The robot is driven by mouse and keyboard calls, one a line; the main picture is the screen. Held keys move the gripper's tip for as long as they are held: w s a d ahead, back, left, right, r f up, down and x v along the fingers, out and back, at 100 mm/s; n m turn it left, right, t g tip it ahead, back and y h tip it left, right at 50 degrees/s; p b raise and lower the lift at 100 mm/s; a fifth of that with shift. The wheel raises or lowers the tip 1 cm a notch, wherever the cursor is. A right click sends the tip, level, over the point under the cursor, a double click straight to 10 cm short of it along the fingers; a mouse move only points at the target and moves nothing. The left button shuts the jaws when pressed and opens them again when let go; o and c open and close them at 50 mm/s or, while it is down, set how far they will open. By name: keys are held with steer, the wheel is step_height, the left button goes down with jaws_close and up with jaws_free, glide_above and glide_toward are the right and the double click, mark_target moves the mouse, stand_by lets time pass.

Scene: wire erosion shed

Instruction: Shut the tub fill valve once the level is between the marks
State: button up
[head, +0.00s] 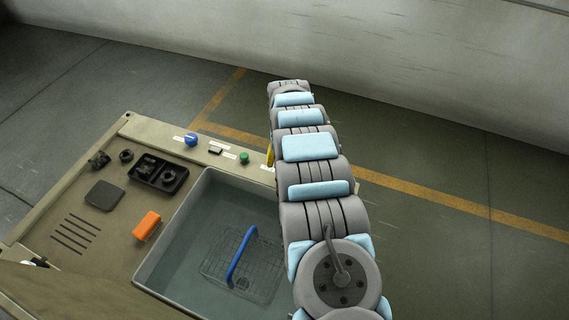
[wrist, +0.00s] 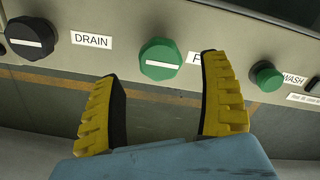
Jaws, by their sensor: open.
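In the wrist view a green knob (wrist: 160,60) with a white bar lying nearly level sits on the panel. Its label (wrist: 194,58) shows an F, the rest hidden by my right finger. My gripper (wrist: 162,72) is open, its yellow fingers spread below and to either side of the knob, with nothing seen between them. In the head view only a sliver of yellow finger (head: 270,156) shows beside my arm. The tub (head: 168,236) is partly hidden by my arm; a wire basket with a blue handle (head: 241,257) is in it. I cannot make out level marks or the water line.
A black knob (wrist: 32,38) labelled DRAIN is left of the green knob; a smaller green control (wrist: 267,76) by a WASH label is right. On the bench are an orange block (head: 147,226), a black tray (head: 158,173) and a blue knob (head: 191,139).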

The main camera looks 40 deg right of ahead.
step_height(320, 180, up, 8)
stand_by(0.5)
steer(key=shift+r, duration=0.1)
stand_by(0.4)
